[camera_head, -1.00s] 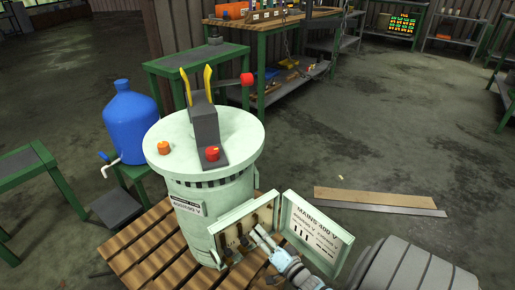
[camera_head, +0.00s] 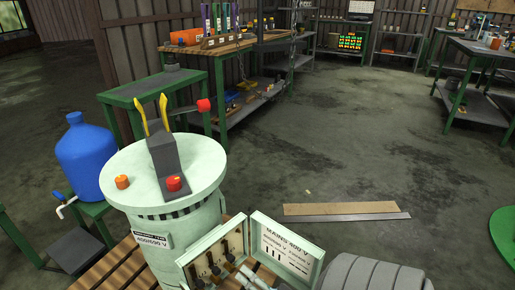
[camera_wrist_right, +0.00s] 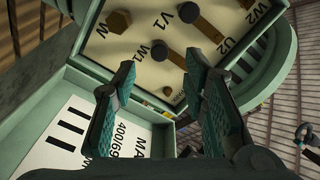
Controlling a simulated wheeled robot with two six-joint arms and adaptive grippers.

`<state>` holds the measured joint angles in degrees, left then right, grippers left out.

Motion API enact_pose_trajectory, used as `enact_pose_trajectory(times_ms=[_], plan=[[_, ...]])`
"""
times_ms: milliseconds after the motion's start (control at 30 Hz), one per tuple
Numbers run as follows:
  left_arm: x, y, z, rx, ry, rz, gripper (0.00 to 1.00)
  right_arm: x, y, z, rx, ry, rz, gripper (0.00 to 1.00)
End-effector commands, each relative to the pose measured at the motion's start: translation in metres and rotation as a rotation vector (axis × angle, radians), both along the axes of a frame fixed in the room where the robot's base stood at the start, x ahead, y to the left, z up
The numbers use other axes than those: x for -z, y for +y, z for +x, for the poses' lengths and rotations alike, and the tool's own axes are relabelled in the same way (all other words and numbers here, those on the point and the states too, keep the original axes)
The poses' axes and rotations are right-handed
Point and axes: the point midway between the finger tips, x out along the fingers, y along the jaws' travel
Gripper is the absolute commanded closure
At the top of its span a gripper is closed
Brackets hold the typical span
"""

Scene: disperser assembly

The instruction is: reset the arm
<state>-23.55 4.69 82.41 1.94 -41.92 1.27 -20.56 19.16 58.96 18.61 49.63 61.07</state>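The pale green disperser (camera_head: 165,185) stands at the left with its terminal box (camera_head: 212,258) open at the front. My right gripper (camera_head: 238,276) is in front of the box at the picture's bottom edge, partly cut off. In the wrist view, my right gripper (camera_wrist_right: 168,98) has its two teal-padded fingers apart with nothing between them. Beyond them is the terminal board (camera_wrist_right: 140,35) with dark link bars (camera_wrist_right: 203,22) and marks W1, V1, U2, W2. My left gripper is not in view.
A blue jug (camera_head: 85,158) stands left of the disperser, which rests on a slatted wooden pallet (camera_head: 110,275). A green workbench (camera_head: 215,55) is behind. A plank (camera_head: 340,208) lies on the floor at the right.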

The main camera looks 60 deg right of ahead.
Motion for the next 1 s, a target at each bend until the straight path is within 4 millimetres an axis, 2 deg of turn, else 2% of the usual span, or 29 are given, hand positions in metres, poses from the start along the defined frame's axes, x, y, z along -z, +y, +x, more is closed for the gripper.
enact_pose_trajectory(times_ms=[33, 100, 233, 867, 933, 1000], plan=[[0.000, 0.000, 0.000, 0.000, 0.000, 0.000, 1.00, 0.001, 0.002, -0.013, 0.000, 0.004, 0.000, 0.60], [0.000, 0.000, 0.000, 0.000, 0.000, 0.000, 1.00, 0.001, 0.004, -0.028, 0.000, 0.002, 0.000, 0.60], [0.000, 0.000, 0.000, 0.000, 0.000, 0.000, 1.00, 0.000, 0.006, -0.043, 0.001, 0.001, 0.000, 0.60], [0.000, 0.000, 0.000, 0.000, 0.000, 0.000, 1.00, 0.000, 0.006, -0.045, 0.001, 0.002, -0.010, 0.60], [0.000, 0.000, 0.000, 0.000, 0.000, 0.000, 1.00, 0.011, 0.006, -0.045, 0.002, 0.058, -0.065, 0.60], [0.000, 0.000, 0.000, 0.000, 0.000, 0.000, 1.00, 0.039, 0.007, -0.046, -0.015, 0.204, -0.163, 0.60]])
